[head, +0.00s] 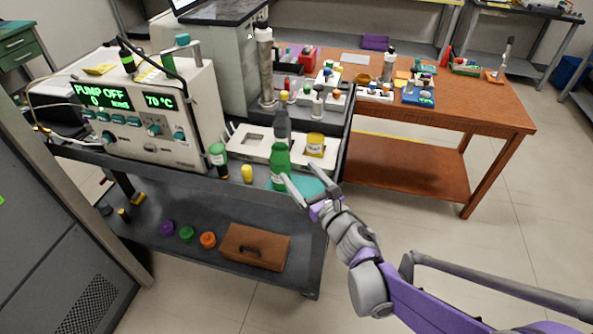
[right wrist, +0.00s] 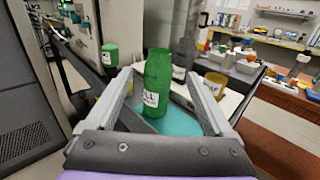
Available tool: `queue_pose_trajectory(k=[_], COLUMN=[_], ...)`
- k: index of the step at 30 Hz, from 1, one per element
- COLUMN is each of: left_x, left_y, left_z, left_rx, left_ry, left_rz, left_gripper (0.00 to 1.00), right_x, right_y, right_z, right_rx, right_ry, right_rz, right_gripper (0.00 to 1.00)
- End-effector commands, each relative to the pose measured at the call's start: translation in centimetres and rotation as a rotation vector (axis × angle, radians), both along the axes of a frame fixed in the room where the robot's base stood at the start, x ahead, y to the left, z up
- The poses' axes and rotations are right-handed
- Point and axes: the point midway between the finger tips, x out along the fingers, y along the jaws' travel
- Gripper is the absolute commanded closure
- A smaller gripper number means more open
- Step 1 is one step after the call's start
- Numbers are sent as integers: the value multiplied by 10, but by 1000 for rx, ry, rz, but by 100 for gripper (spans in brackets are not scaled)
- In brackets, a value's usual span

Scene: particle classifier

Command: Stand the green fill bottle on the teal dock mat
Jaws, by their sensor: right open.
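The green fill bottle (head: 280,164) stands upright at the front edge of the bench. Its base appears to be on the left part of the teal dock mat (head: 309,186), though the fingers partly hide the contact. In the right wrist view, the bottle (right wrist: 157,82) shows its white label, and the mat (right wrist: 182,123) spreads to its right. My right gripper (head: 299,172) is open, with its fingers pointing at the bottle. In the right wrist view, the bottle is between the open fingers, with gaps on both sides. My left gripper is not in view.
A green-capped jar (head: 218,155) and a small yellow bottle (head: 247,174) stand left. A pump unit (head: 150,135) fills the left. A wooden box (head: 254,246) lies on the lower shelf.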

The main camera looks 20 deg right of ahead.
Motion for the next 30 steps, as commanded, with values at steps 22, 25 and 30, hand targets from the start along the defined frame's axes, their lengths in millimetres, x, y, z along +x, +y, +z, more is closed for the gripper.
queue_pose_trajectory(k=[22,25,30], left_x=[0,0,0], left_y=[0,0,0], left_z=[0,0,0], left_rx=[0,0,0], left_ry=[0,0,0], left_rz=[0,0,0], left_gripper=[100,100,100], right_x=[-147,-192,-246], right_y=[-41,-22,8], right_z=[-77,-103,-126], right_rx=[2041,2361,2649], right_ry=[348,347,296], right_rz=[-978,-1250,-1618], right_gripper=[14,14,14])
